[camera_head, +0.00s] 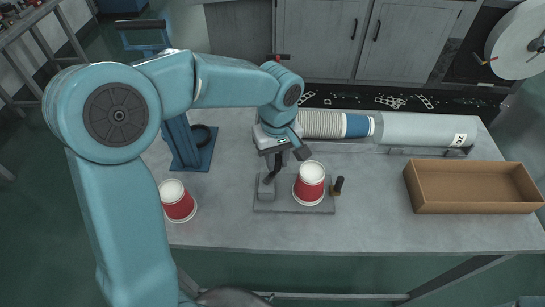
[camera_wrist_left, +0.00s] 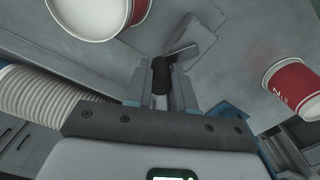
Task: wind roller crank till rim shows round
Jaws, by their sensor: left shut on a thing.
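The roller fixture has a grey base plate (camera_head: 290,208) on the bench. A red and white cup (camera_head: 310,184) stands on it, wide end down, beside a grey block (camera_head: 266,188). The cup also shows large at the top of the left wrist view (camera_wrist_left: 88,16). My left gripper (camera_head: 275,163) reaches down just left of the cup. In the left wrist view its fingers (camera_wrist_left: 161,80) are shut on the dark crank handle (camera_wrist_left: 161,70), with the metal crank arm (camera_wrist_left: 184,52) beyond. In the head view my gripper hides most of the crank. My right gripper is not in view.
Another red and white cup (camera_head: 178,201) stands at the bench's left. A dark knob (camera_head: 338,186) rises right of the cup. A cup stack (camera_head: 322,125) and a grey cylinder (camera_head: 425,130) lie behind. An empty brown box (camera_head: 472,188) sits at right. The front bench strip is clear.

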